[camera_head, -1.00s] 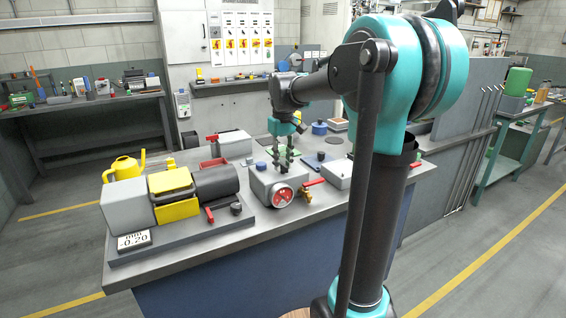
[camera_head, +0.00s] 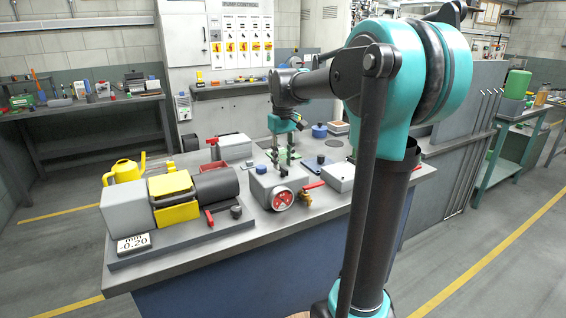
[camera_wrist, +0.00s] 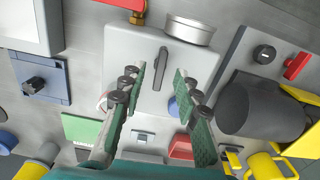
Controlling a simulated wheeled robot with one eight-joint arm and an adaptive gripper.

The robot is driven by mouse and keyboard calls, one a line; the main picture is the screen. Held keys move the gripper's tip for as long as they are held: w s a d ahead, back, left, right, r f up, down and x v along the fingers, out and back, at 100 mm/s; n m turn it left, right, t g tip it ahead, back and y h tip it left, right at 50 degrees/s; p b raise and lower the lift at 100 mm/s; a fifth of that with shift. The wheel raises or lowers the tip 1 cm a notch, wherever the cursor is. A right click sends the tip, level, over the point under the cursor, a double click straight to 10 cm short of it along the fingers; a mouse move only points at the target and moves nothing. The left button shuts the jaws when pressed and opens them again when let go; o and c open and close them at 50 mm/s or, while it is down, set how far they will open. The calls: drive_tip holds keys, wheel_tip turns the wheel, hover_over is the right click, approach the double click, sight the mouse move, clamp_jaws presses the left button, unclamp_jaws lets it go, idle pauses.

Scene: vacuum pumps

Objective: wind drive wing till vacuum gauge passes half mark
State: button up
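The pump housing (camera_head: 262,187) is a light grey box on the bench, with a round red-faced vacuum gauge (camera_head: 283,199) at its front. The gauge's needle is too small to read. In the wrist view, the housing (camera_wrist: 119,45) carries a dark, narrow drive wing (camera_wrist: 160,66) on its top, and the gauge (camera_wrist: 188,30) shows only as a silver rim from the side. My gripper (camera_wrist: 160,73) is open, its green-padded fingers spread to either side of the wing's line. The fingertips are near the wing, with visible gaps on both sides. My gripper (camera_head: 283,169) points down over the housing.
A red lever (camera_head: 313,185) and a brass fitting (camera_head: 305,197) sit right of the gauge. A blue cap (camera_head: 261,168) is at the housing's left. A yellow-and-grey pump (camera_head: 173,197) and a yellow watering can (camera_head: 124,171) stand left. A grey box (camera_head: 341,177) stands right.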

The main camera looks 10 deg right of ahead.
sight(283, 167)
drive_tip(key=shift+r, duration=0.1)
drive_tip(key=shift+r, duration=2.9)
